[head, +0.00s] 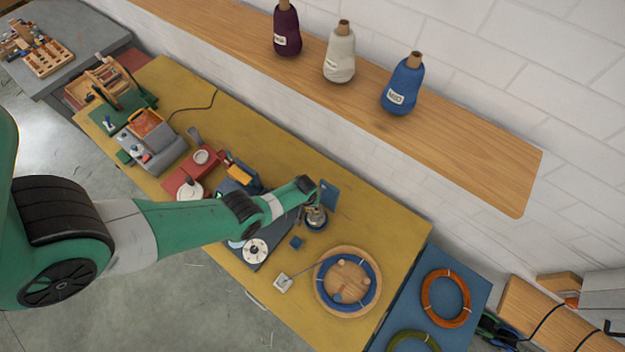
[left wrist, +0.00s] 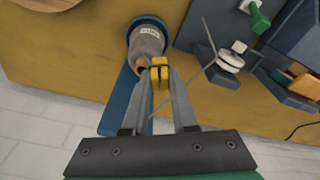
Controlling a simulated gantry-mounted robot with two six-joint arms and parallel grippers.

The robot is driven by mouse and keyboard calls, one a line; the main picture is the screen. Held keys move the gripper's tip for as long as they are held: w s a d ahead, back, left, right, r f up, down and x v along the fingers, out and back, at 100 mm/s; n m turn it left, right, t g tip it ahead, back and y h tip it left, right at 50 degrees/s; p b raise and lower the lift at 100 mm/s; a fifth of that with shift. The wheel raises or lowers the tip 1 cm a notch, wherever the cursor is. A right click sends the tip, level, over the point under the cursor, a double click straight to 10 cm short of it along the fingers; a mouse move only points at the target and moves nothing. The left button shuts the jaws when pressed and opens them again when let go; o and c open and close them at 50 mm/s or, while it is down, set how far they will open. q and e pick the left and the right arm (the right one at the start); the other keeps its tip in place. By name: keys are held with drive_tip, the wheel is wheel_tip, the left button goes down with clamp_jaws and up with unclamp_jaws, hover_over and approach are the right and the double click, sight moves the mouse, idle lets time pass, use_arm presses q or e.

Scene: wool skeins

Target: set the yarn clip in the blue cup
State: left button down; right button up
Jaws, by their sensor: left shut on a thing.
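My left gripper (head: 309,194) reaches in over the middle of the yellow bench. In the left wrist view its fingertips (left wrist: 159,73) are closed on a small yellow piece, which I take to be the yarn clip (left wrist: 159,66). It is too small to make out in the head view. Just beyond the tips stands a grey labelled yarn cone (left wrist: 148,42) with a round blue rim (left wrist: 134,24) around its base. This may be the blue cup, but I cannot tell for sure. The cone also shows in the head view (head: 316,220), partly behind the gripper. My right gripper is out of view.
A blue upright panel (head: 329,193) stands close behind the gripper. A round wooden tray (head: 347,251) with a blue ring lies to the right. A dark machine with a white dial (head: 256,250) is near the front. A wooden shelf (head: 450,145) holds several yarn cones above.

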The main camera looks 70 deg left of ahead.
use_arm(q)
drive_tip(key=s+d+f+m+b, duration=0.1)
drive_tip(key=s+d+f+m, duration=0.4)
drive_tip(key=s+d, duration=0.2)
drive_tip(key=shift+s+d+f+t, duration=0.15)
drive_tip(key=shift+s+f+t, duration=0.2)
drive_tip(key=shift+s, duration=0.6)
drive_tip(key=shift+f+b, duration=0.15)
drive_tip(key=shift+b, duration=0.15)
wheel_tip(320, 180, down, 6)
drive_tip(key=b, duration=0.6)
drive_tip(key=shift+f, duration=0.1)
drive_tip(key=c, duration=0.6)
unclamp_jaws()
